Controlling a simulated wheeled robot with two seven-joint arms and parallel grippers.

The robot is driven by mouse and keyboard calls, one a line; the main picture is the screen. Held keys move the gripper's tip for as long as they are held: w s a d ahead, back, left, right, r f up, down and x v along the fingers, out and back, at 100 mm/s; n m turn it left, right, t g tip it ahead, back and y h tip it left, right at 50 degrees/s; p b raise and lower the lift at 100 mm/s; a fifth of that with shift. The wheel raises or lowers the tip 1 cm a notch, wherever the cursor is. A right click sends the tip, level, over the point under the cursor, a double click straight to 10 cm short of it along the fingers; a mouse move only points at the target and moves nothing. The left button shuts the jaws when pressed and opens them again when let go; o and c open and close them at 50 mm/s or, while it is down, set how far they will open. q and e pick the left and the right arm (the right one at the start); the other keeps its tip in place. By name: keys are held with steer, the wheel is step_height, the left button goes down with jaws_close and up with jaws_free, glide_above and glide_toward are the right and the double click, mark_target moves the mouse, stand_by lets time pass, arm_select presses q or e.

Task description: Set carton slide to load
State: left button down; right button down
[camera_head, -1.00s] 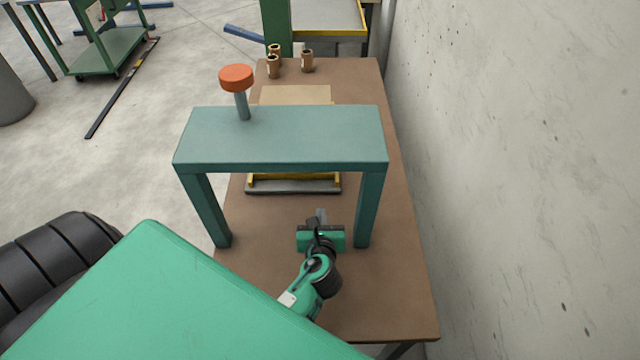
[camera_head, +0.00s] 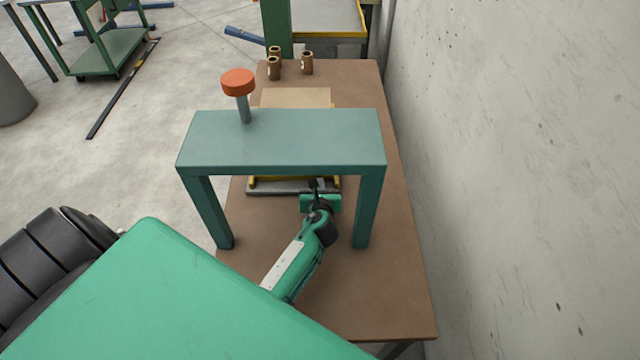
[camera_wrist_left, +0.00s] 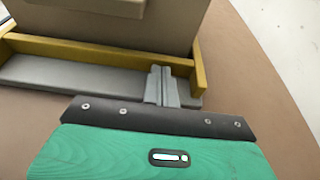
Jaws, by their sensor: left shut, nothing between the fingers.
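The carton slide shows as a grey plate with a yellow-edged tray (camera_head: 265,182) under the teal press frame (camera_head: 285,140). A tan carton (camera_head: 295,97) stands on it, its top showing behind the frame's crossbar. In the left wrist view, the yellow rim (camera_wrist_left: 100,52) borders the carton (camera_wrist_left: 120,25), with the grey plate (camera_wrist_left: 70,78) in front. My left gripper (camera_head: 315,184) reaches between the frame's legs to the slide's near edge. Its shut fingers (camera_wrist_left: 160,85) are empty and overlap the yellow rim in the picture; contact is unclear. My right gripper is out of view.
An orange knob (camera_head: 238,82) on a post rises from the frame's left end. Several brown tubes (camera_head: 274,68) stand at the table's far end. A concrete wall (camera_head: 500,150) runs along the right. The near tabletop (camera_head: 370,290) is clear.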

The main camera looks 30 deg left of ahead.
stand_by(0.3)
arm_select(q)
steer(key=shift+w+a, duration=0.15)
steer(key=shift+w, duration=0.15)
steer(key=w+a, duration=0.1)
steer(key=w, duration=0.1)
steer(key=w+a, duration=0.2)
steer(key=w, duration=0.1)
steer(key=w+a+p, duration=0.1)
steer(key=w, duration=0.1)
steer(key=shift+w+a, duration=0.35)
steer(key=shift+w+a+r, duration=0.1)
steer(key=shift+a, duration=0.05)
steer(key=shift+r, duration=0.1)
